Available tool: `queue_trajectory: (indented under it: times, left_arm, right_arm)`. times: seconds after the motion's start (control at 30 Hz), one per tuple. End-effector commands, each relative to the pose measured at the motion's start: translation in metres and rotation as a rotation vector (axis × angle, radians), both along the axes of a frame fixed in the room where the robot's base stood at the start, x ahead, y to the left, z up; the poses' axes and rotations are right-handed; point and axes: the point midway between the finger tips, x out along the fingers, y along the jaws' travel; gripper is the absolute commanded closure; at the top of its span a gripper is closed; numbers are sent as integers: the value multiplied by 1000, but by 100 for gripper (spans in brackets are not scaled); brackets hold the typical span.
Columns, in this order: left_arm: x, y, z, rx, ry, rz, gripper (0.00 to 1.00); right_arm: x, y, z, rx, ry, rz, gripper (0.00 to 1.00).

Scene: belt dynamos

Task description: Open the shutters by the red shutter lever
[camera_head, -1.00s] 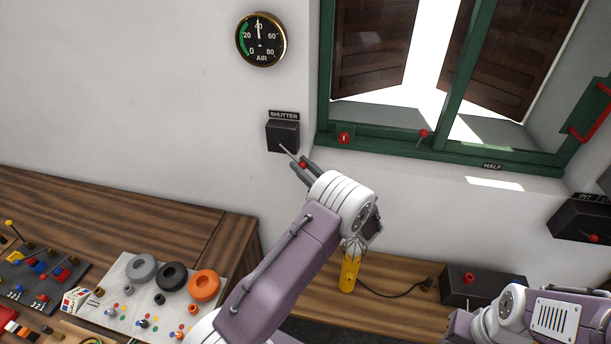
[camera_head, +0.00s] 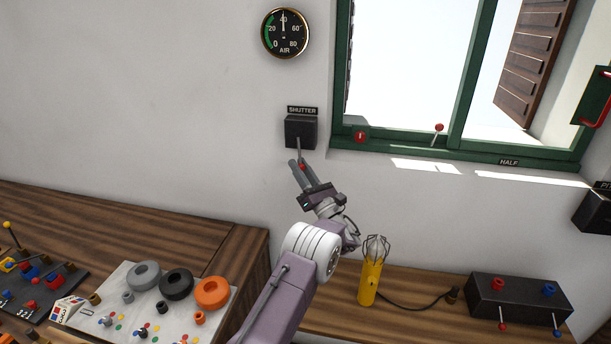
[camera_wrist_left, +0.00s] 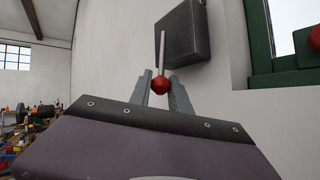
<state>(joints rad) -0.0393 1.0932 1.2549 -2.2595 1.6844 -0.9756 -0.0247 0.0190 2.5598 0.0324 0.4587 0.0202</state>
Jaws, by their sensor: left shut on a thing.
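The shutter lever (camera_head: 299,151) is a thin grey rod with a red knob (camera_wrist_left: 160,85). It hangs down from a dark wall box (camera_head: 301,131) under a SHUTTER label (camera_head: 302,110). My left gripper (camera_head: 299,166) is shut on the red knob below the box. In the left wrist view the knob sits between the two grey fingers. Beyond the green window frame (camera_head: 340,85), one brown shutter (camera_head: 534,62) stands swung well out on the right; only a thin dark edge shows at the left. My right gripper is not in view.
A small red-knobbed lever (camera_head: 438,129) stands on the window sill. An air gauge (camera_head: 286,33) hangs above the box. A yellow caged lamp (camera_head: 370,280) and a dark control box (camera_head: 519,304) stand on the lower bench.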

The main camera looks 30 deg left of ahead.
Motion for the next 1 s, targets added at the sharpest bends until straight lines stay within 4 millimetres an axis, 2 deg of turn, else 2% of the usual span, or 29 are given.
queue_trajectory:
  times: [0.23, 0.77, 0.8, 0.87, 0.9, 1.0]
  left_arm:
    - [-3, 9, 1, 75, 12, 7, 100]
    - [-4, 10, 3, 98, 16, 5, 100]
    - [-4, 10, 3, 98, 16, 5, 74]
    - [-3, 10, 3, 98, 16, 4, 58]
    - [-3, 9, 3, 98, 17, 3, 54]
    - [-3, 9, 2, 98, 19, 2, 54]
  right_arm:
    - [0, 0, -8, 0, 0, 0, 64]
    - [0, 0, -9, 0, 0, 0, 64]
    - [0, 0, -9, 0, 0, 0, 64]
    - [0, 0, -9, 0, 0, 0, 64]
    - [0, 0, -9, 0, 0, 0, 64]
    - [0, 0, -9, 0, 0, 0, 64]
